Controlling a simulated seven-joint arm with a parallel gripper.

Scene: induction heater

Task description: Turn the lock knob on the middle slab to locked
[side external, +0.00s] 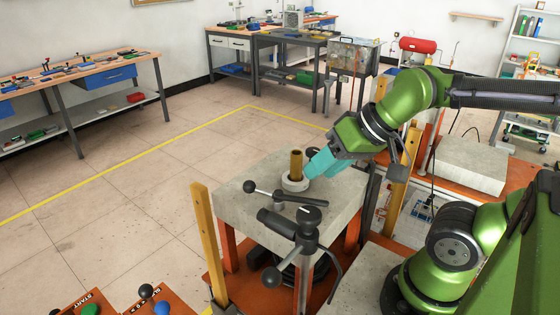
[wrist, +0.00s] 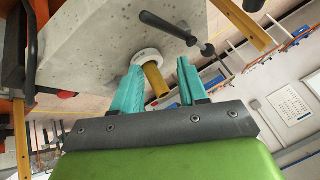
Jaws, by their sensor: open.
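The middle slab (side external: 240,212) is a speckled grey concrete block on an orange frame. It also fills the upper left of the wrist view (wrist: 85,45). A black lever with a ball end (side external: 279,195), which looks like the lock knob, lies across its top; it also shows in the wrist view (wrist: 170,28). I cannot read its lock state. A brass cylinder (side external: 296,163) stands upright in a white ring (side external: 295,184) behind the lever. My gripper (side external: 316,164) is open, its teal fingers (wrist: 158,72) beside the cylinder. Contact is unclear.
A black multi-handled post (side external: 307,226) stands at the slab's front edge. A yellow post (side external: 201,235) rises at its left. Another slab (side external: 472,165) is at the right. Orange panels with a green button (side external: 90,310) are at bottom left. The floor left is clear.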

